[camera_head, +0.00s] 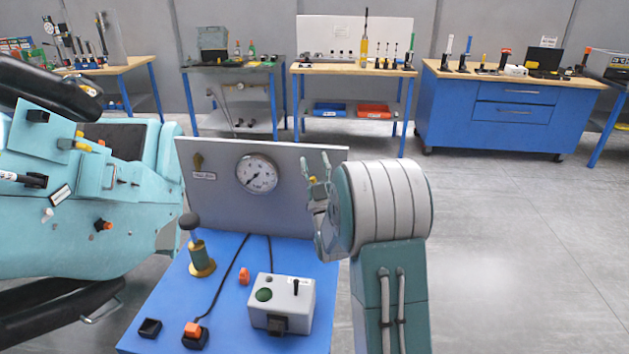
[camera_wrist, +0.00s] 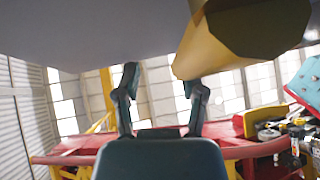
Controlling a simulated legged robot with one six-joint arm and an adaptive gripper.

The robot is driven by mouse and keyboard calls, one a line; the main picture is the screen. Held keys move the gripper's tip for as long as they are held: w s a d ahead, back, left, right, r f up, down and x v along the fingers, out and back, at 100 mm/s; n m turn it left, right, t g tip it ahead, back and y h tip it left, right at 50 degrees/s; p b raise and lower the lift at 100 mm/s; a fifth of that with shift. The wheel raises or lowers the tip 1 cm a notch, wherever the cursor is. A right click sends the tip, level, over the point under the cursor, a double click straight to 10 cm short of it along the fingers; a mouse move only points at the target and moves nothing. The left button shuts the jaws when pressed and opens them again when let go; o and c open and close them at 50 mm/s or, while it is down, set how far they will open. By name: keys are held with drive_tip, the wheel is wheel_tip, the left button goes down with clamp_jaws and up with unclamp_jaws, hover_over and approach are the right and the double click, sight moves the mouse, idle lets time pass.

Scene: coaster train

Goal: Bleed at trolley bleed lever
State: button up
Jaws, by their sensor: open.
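The trolley has a blue top (camera_head: 225,270) and an upright grey panel (camera_head: 222,195) with a round gauge (camera_head: 257,174). My gripper (camera_head: 318,165) is open at the panel's right end. A small yellow piece (camera_head: 313,181) shows by its fingers, partly hidden; I cannot tell whether this is the bleed lever. In the wrist view, my gripper (camera_wrist: 158,85) has its fingers apart with nothing between them. A large yellow-brass cylinder (camera_wrist: 255,35) is close above the right finger.
A brass hand pump (camera_head: 200,258), a grey control box (camera_head: 282,303) and a black-and-orange switch (camera_head: 195,334) stand on the trolley. A teal coaster car (camera_head: 60,235) is at the left. Workbenches (camera_head: 510,110) line the back wall. The floor at right is clear.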

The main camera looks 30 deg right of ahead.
sight(315, 179)
wheel_tip(315, 179, up, 4)
drive_tip(key=shift+d+f, duration=0.1)
drive_tip(key=shift+s+r, duration=0.1)
drive_tip(key=shift+r, duration=0.1)
drive_tip(key=shift+f, duration=0.2)
drive_tip(key=shift+r, duration=0.2)
drive_tip(key=s+d+r, duration=0.1)
drive_tip(key=s, duration=1.1)
drive_tip(key=shift+d+r+h, duration=0.25)
drive_tip(key=shift+d+h, duration=0.05)
idle(0.5)
